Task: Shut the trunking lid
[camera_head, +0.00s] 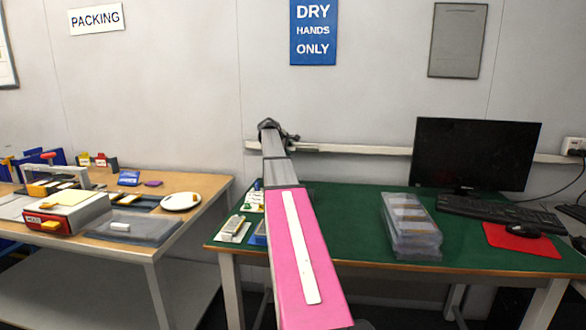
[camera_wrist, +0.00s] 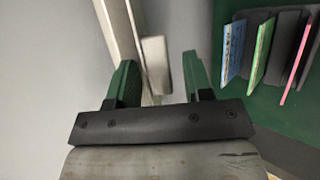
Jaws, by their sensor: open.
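The white trunking (camera_head: 355,149) runs along the wall behind the green table. It also shows in the wrist view (camera_wrist: 117,22), running up from the gripper. A short pale flap (camera_wrist: 155,62) stands beside the trunking, between my two green fingers; it looks like the lid, standing out rather than flush. My gripper (camera_wrist: 158,58) is open around this flap, with visible space at the right finger; contact at the left is unclear. In the head view my gripper (camera_head: 280,133) is small and dark, at the wall near the trunking's left end, and my arm hides part of it.
The green table (camera_head: 350,215) holds clear trays (camera_head: 410,225), a monitor (camera_head: 475,153) and a keyboard (camera_head: 495,209). A rack with coloured cards (camera_wrist: 262,50) is right of my gripper in the wrist view. A wooden bench (camera_head: 205,187) with a press stands at left.

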